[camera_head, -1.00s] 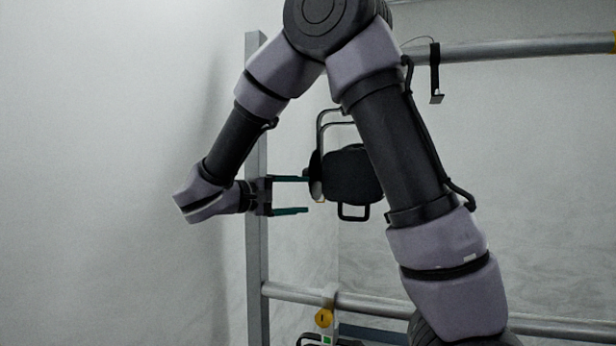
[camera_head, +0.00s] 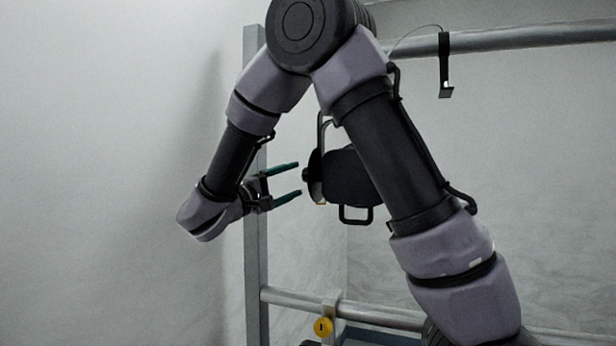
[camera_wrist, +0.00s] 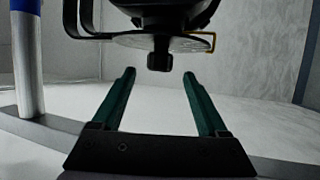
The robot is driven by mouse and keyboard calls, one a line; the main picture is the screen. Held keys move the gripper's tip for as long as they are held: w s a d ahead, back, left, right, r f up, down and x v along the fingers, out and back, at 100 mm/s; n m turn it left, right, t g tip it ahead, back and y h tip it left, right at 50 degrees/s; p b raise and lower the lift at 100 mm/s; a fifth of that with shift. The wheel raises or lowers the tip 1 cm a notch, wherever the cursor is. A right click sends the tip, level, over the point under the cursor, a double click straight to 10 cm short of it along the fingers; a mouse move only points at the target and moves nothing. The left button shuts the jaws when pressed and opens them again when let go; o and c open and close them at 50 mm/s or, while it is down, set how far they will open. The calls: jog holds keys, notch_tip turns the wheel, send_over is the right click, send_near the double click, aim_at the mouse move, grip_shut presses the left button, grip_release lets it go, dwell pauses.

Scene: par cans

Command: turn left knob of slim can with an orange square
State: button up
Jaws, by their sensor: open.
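A black slim can (camera_head: 352,180) hangs behind my arm in the head view, partly hidden by it, with a squared handle below. A small dark knob (camera_head: 306,175) sticks out from its left side; it also shows in the wrist view (camera_wrist: 159,61), below a round plate. My gripper (camera_head: 298,179) is open and empty just left of the knob, its green fingers tilted slightly up to the right. In the wrist view, the knob is centred just beyond the gap between the fingertips (camera_wrist: 159,75). I cannot see an orange square.
A grey upright post (camera_head: 256,260) stands behind my gripper. An upper rail (camera_head: 540,36) carries a black hook (camera_head: 445,70). A lower rail (camera_head: 385,314) has a yellow clamp piece (camera_head: 323,327). Open space lies left of the post before the pale wall.

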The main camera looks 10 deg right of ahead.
jog(key=x, duration=0.5)
jog(key=shift+w+d+r, duration=0.1)
jog(key=shift+w+d, duration=0.1)
jog(key=shift+d, duration=0.15)
grip_shut()
